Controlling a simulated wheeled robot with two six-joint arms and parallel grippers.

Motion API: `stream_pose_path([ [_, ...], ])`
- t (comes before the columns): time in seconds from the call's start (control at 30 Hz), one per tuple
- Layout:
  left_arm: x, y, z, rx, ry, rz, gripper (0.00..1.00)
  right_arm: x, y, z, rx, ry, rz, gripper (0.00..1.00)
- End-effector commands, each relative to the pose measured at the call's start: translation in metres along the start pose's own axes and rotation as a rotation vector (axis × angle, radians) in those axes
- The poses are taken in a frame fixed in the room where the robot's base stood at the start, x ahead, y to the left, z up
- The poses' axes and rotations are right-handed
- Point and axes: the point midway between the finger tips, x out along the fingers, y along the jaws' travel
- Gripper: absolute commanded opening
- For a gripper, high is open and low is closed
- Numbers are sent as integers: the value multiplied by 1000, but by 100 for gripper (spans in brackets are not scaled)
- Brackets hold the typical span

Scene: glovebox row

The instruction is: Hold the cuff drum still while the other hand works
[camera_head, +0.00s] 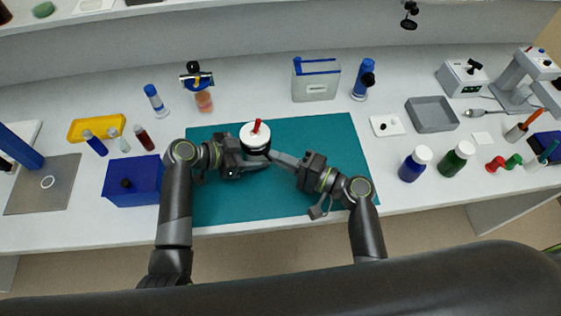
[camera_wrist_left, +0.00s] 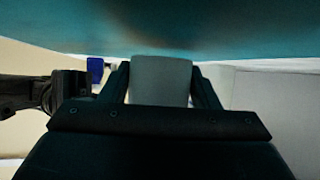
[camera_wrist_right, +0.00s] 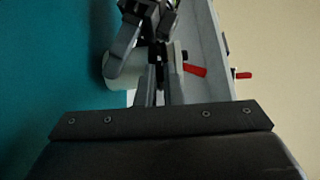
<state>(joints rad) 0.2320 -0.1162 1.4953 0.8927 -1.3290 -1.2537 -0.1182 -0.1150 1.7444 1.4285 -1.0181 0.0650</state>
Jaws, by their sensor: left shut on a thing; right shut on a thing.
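The cuff drum (camera_head: 254,138) is a white cylinder with a red peg (camera_head: 257,126) on top and a dark cuff band (camera_head: 257,152) below its white top. It is over the teal mat (camera_head: 310,195). My left gripper (camera_head: 252,165) is shut on the drum from the near left; the left wrist view shows the pale drum (camera_wrist_left: 161,80) between its fingers. My right gripper (camera_head: 275,156) reaches in from the right and is shut at the dark band. The right wrist view shows the drum (camera_wrist_right: 122,72) beside its fingertips; the exact contact there is dark and unclear.
A blue box (camera_head: 133,182) stands left of the mat. A grey-and-blue container (camera_head: 316,80) and a blue-capped bottle (camera_head: 363,82) stand behind. Blue (camera_head: 414,164) and green (camera_head: 456,159) bottles stand at right, near a grey tray (camera_head: 432,114). The mat's front is clear.

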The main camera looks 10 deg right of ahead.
Motion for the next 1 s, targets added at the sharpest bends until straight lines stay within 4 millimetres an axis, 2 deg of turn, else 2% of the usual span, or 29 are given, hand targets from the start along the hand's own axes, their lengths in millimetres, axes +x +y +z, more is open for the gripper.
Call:
stream_pose_path([
  [0.2,0,0,0,2,1,0,43,0,1,-1,-1,4,3,0],
  [0.23,0,0,-1,2,1,0,43,0,1,-1,-1,5,4,9],
  [0.3,0,0,-1,2,2,0,43,0,2,-1,-1,4,5,16],
  [0.63,0,0,-2,2,4,0,43,-5,3,-1,-1,4,7,16],
  [0.77,0,0,-2,2,4,1,43,-22,4,-1,-1,5,10,16],
  [1.0,0,0,-2,2,4,1,43,-74,3,-1,-2,3,11,16],
])
